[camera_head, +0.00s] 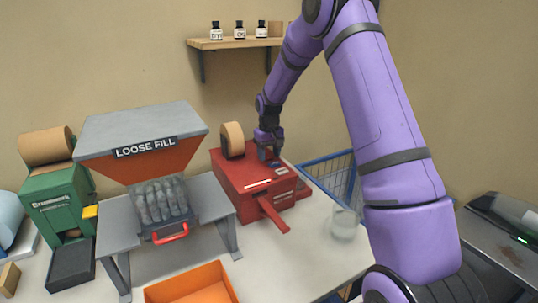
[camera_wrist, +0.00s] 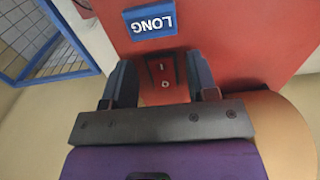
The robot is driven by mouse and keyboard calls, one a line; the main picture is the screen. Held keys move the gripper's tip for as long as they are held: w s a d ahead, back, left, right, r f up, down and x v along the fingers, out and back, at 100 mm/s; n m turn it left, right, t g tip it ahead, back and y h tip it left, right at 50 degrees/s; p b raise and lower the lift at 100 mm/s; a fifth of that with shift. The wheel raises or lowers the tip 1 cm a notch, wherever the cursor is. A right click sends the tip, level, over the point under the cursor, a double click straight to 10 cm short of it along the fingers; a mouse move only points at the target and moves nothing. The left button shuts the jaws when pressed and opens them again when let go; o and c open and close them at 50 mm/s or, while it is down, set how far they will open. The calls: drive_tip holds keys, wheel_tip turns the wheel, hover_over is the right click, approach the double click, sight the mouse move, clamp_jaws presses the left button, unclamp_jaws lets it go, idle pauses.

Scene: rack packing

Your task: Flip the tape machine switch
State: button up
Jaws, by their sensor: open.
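The tape machine (camera_head: 248,176) is a red box on the white table, with a brown tape roll on its back left and a red lever at its front. My gripper (camera_head: 268,150) points down at the machine's top, to the right of the tape roll. In the wrist view my gripper (camera_wrist: 163,85) is open, with one dark finger on each side of the switch (camera_wrist: 165,73). I cannot tell whether the fingers touch the face.
The loose fill dispenser (camera_head: 146,150) stands left of the machine, with a green machine (camera_head: 62,208) farther left. An orange tray (camera_head: 192,284) is in front. A clear cup (camera_head: 345,224) and a blue wire basket (camera_head: 330,172) are to the right.

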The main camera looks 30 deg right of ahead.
drive_tip(key=shift+f, duration=0.3)
drive_tip(key=c, duration=0.9)
drive_tip(key=shift+w, duration=0.1)
drive_tip(key=shift+w+r+g, duration=0.15)
drive_tip(key=shift+g, duration=0.6)
drive_tip(key=shift+w+r+g, duration=0.1)
drive_tip(key=shift+g, duration=0.65)
